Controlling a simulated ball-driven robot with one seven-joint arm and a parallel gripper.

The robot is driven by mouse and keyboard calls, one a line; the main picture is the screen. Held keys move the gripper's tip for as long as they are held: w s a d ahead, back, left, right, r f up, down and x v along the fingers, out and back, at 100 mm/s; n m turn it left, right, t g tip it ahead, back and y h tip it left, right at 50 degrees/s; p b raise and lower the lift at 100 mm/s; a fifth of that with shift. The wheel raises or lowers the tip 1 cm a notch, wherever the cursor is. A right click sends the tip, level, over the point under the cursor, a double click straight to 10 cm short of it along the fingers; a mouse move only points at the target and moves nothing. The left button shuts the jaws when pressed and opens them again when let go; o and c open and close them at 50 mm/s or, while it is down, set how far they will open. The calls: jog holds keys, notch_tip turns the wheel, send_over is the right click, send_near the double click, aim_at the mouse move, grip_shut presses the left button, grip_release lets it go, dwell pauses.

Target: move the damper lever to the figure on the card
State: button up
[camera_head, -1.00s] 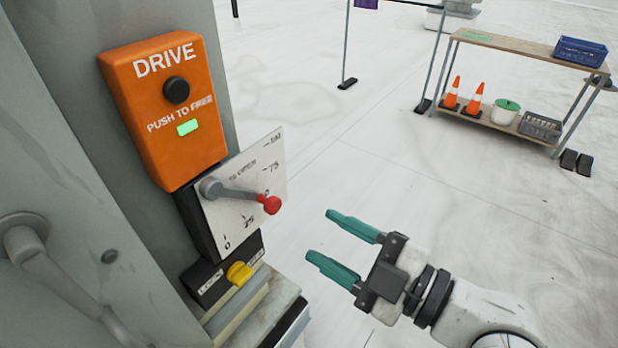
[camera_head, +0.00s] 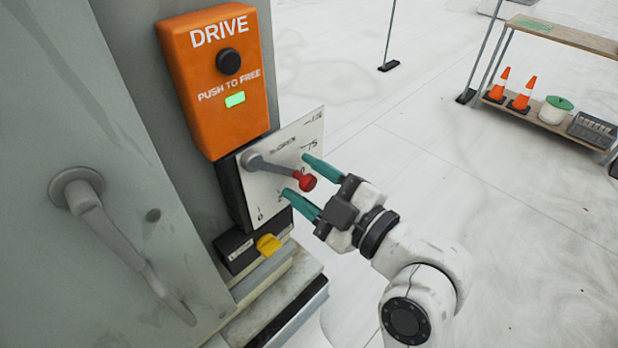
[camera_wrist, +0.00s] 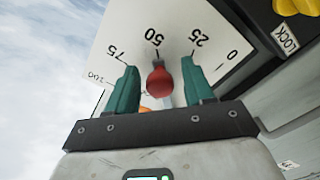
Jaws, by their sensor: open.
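The damper lever (camera_head: 270,166) is a grey arm with a red knob (camera_head: 307,183), standing out from a white scale plate (camera_head: 288,142) under the orange drive box. In the wrist view, the plate (camera_wrist: 185,22) reads 0, 25, 50, 75 and 100. The red knob (camera_wrist: 160,82) shows just below the 50 mark there. My gripper (camera_head: 295,175) is open, its teal fingers on either side of the knob. In the wrist view (camera_wrist: 160,66), gaps show between knob and both fingers. I cannot make out a separate card with a figure.
The orange drive box (camera_head: 225,120), marked PUSH TO FREE, has a black button (camera_head: 229,62) and lit green light (camera_head: 235,99). A yellow knob (camera_head: 268,243) sits below the plate, a grey door handle (camera_head: 115,235) at left.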

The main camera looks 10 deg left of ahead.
jog(key=shift+c, duration=0.4)
grip_shut()
